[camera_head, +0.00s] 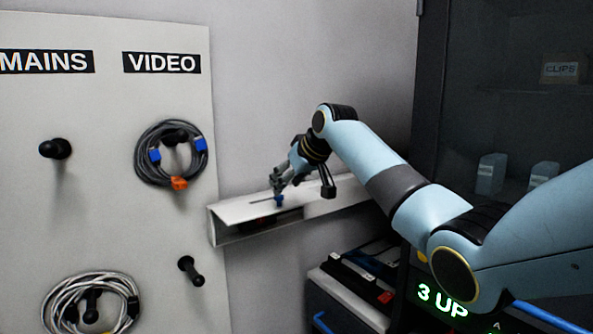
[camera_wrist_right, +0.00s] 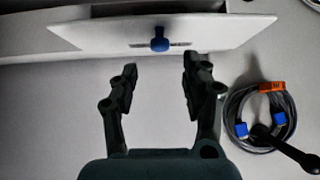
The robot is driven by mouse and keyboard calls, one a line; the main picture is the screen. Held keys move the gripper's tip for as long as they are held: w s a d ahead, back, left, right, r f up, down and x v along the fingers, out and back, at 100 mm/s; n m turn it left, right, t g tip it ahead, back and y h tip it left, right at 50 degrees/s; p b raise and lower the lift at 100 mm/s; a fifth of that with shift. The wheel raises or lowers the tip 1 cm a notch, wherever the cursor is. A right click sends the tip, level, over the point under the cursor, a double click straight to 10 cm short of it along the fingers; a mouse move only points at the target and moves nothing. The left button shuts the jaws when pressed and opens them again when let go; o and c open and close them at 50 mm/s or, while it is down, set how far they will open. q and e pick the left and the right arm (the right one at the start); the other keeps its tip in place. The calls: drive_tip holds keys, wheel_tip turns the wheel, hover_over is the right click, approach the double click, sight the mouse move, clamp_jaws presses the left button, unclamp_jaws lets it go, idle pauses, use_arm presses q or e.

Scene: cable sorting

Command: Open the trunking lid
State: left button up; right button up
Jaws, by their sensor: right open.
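The white trunking (camera_head: 214,238) runs along the wall right of the label board. Its lid (camera_head: 240,212), a pale flat panel with a blue knob (camera_head: 279,201), stands tilted out from it, and a dark gap shows beneath. My right gripper (camera_head: 278,190) is at the knob in the head view. In the right wrist view, the lid (camera_wrist_right: 220,30) and blue knob (camera_wrist_right: 160,42) lie just beyond the fingertips of my right gripper (camera_wrist_right: 160,75), which is open and empty. The knob is not between the fingers there. My left gripper is out of view.
A board (camera_head: 110,110) with pegs and coiled cables stands at the left. A dark cabinet (camera_head: 470,110) is at the right. Below the trunking is a dark unit with trays (camera_head: 365,270). A grey cable coil (camera_wrist_right: 235,110) shows right of the gripper in the wrist view.

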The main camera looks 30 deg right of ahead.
drive_tip(key=v, duration=0.5)
drive_tip(key=shift+s+r, duration=0.15)
drive_tip(key=shift+r, duration=0.15)
drive_tip(key=s+a+f+g+b, duration=0.1)
drive_tip(key=s+f+g+b, duration=0.15)
drive_tip(key=s+f, duration=0.75)
drive_tip(key=s+a+f+m+g+b, duration=0.1)
drive_tip(key=f+b, duration=0.2)
drive_tip(key=f, duration=1.4)
drive_tip(key=s+a+f+g+b, duration=0.15)
drive_tip(key=s+f, duration=0.45)
drive_tip(key=f, duration=0.8)
drive_tip(key=s+f+g+b, duration=0.3)
drive_tip(key=s+f+b, duration=0.2)
drive_tip(key=s+f, duration=1.45)
drive_tip(key=s+f+b, duration=0.1)
drive_tip(key=s+f, duration=0.5)
drive_tip(key=s, duration=0.3)
drive_tip(key=s+a+f+h+b, duration=0.1)
drive_tip(key=s+f+b, duration=0.1)
drive_tip(key=s+f, duration=0.4)
drive_tip(key=s+a+f+b, duration=0.1)
drive_tip(key=s+f, duration=0.5)
drive_tip(key=s, duration=0.6)
drive_tip(key=shift+s+a+f, duration=0.15)
drive_tip(key=shift+a+f, duration=0.05)
